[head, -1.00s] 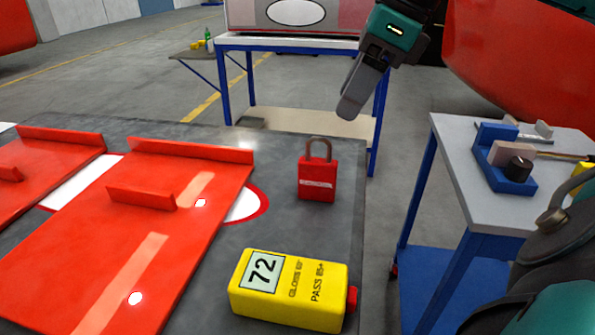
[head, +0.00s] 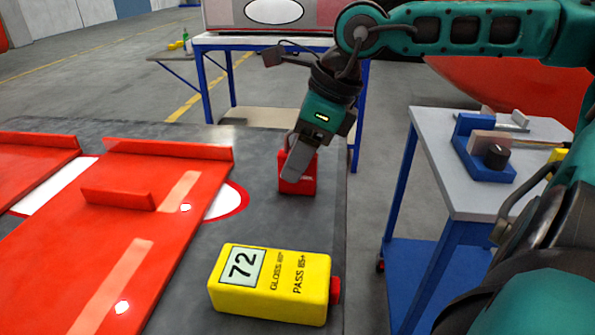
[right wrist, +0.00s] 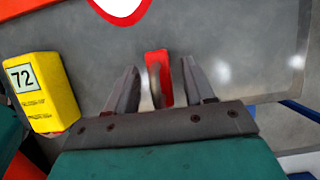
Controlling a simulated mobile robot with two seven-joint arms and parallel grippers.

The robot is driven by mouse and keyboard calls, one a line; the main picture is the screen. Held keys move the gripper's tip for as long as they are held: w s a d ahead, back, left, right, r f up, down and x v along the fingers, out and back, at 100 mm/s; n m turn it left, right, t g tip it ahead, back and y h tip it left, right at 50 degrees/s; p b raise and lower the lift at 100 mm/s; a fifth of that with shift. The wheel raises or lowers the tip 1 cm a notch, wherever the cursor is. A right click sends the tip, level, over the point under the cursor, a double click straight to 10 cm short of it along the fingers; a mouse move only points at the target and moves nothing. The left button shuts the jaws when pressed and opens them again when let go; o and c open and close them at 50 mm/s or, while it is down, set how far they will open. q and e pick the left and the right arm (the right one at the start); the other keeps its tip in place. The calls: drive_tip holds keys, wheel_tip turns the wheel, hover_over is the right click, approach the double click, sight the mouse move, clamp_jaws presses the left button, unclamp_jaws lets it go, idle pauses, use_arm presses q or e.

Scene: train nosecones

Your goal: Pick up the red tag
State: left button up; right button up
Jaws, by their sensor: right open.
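The red tag is a red padlock-shaped piece (head: 309,183) standing on the grey tabletop near its right edge. In the head view my right gripper (head: 293,172) is in front of it and hides its shackle and much of its body. In the right wrist view the red tag (right wrist: 160,75) shows between the two fingers of my right gripper (right wrist: 160,82). There is a gap on each side, and the fingers are apart. My left gripper is not in view.
A yellow gauge marked 72 (head: 270,284) lies on the grey table (head: 205,300) in front of the tag. A red panel (head: 150,215) lies to the left. A side table (head: 440,150) with a blue fixture (head: 490,165) stands to the right.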

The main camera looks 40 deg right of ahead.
drive_tip(key=shift+w+f, duration=0.1)
drive_tip(key=shift+f, duration=0.1)
clamp_jaws()
idle(0.5)
